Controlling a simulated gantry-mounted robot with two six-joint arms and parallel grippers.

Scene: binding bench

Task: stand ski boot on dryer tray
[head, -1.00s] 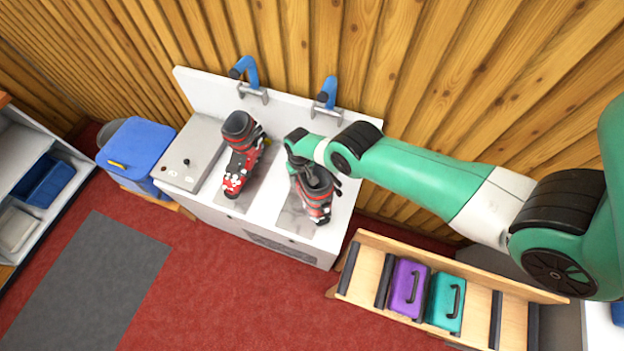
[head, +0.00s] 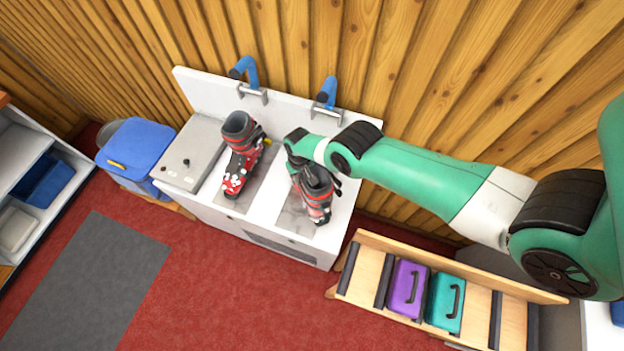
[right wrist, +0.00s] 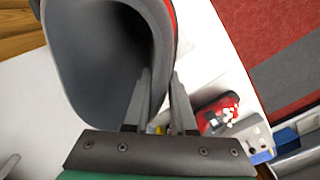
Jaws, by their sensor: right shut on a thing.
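A red and black ski boot (head: 318,200) stands at the right of the white bench, over a grey metal tray patch (head: 293,222). My right gripper (head: 303,170) reaches its upper cuff from above. In the right wrist view my two fingers (right wrist: 160,95) close on the wall of the grey-lined boot cuff (right wrist: 95,65), one finger inside the opening. The boot looks upright. Whether its sole touches the tray cannot be told. A second red and black boot (head: 241,155) stands on the left tray patch (head: 262,180). My left gripper is not in view.
Two blue hooked pipes (head: 327,92) rise behind the bench. A grey control box (head: 193,160) is at its left, beside a blue-lidded bin (head: 135,148). A wooden rack (head: 362,273) holds a purple case (head: 408,290) and a teal case (head: 446,301) at front right.

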